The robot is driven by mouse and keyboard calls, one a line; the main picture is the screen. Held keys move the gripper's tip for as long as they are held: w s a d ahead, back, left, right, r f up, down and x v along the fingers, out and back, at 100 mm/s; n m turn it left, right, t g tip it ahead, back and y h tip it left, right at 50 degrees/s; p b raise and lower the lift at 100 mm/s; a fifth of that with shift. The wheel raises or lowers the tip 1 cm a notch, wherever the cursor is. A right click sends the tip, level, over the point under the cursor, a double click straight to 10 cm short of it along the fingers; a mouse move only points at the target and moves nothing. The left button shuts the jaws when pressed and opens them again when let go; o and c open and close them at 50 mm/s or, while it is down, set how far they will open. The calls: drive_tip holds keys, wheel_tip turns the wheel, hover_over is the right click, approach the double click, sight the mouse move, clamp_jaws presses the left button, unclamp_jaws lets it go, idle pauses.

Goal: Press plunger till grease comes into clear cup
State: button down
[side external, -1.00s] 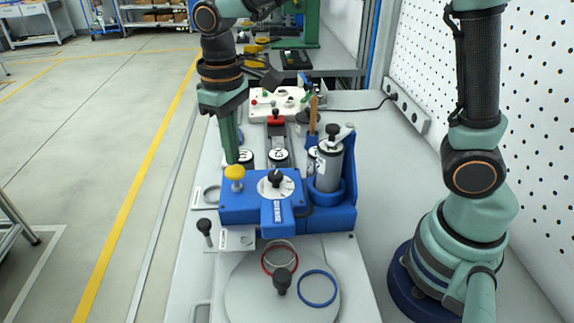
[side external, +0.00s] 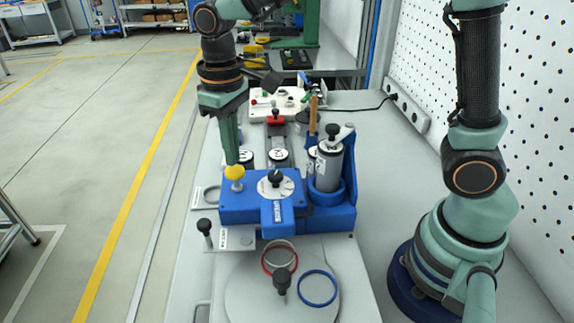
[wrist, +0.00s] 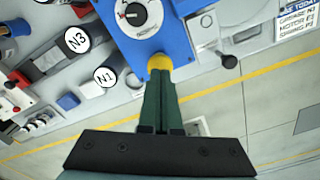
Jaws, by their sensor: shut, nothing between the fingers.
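The plunger's yellow knob (side external: 235,173) stands on the left end of the blue dispenser block (side external: 258,210). My gripper (side external: 231,163) is shut, with nothing between its green fingers, and its tips are at the top of the yellow knob. In the wrist view, the fingertips (wrist: 160,76) overlap the yellow knob (wrist: 159,61); I cannot tell how hard they press. A small plate (side external: 236,238) lies at the block's front left. I cannot clearly make out a clear cup or any grease.
A round dial (side external: 276,186) with a black knob sits on the block, and a grey canister (side external: 329,165) stands at its right. A black-knobbed lever (side external: 205,229) is at the front left. Red and blue rings (side external: 318,288) lie on a round plate in front.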

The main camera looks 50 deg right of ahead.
sight(234, 169)
drive_tip(key=shift+f, duration=1.9)
drive_tip(key=shift+r, duration=3.5)
